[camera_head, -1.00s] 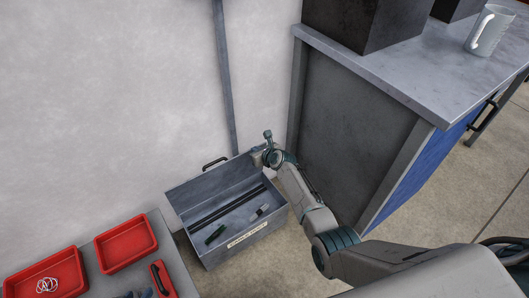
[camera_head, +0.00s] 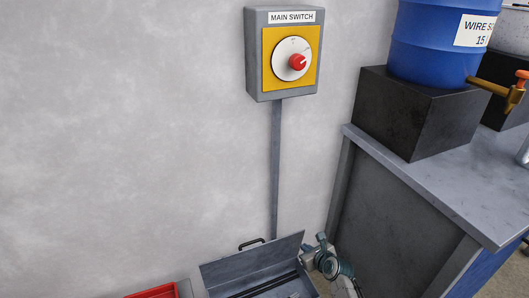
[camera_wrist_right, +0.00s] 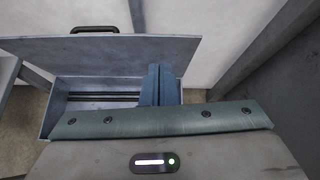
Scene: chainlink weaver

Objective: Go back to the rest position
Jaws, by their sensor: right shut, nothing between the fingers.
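My right gripper (camera_wrist_right: 159,84) is shut and empty in the right wrist view, its two blue-grey fingers side by side over the right part of an open grey metal box (camera_wrist_right: 100,119). In the head view the right gripper (camera_head: 312,258) and wrist are low in the picture, at the right edge of the box (camera_head: 208,281). The raised lid (camera_head: 250,264) with a dark handle stands toward the wall. Dark bars lie inside the box. My left gripper is not in view.
A main switch box (camera_head: 254,60) with a red knob hangs on the wall above. To the right stands a grey bench (camera_head: 440,185) with a black block (camera_head: 395,112) and a blue drum (camera_head: 430,40) on it. A red tray (camera_head: 155,292) shows at the bottom edge.

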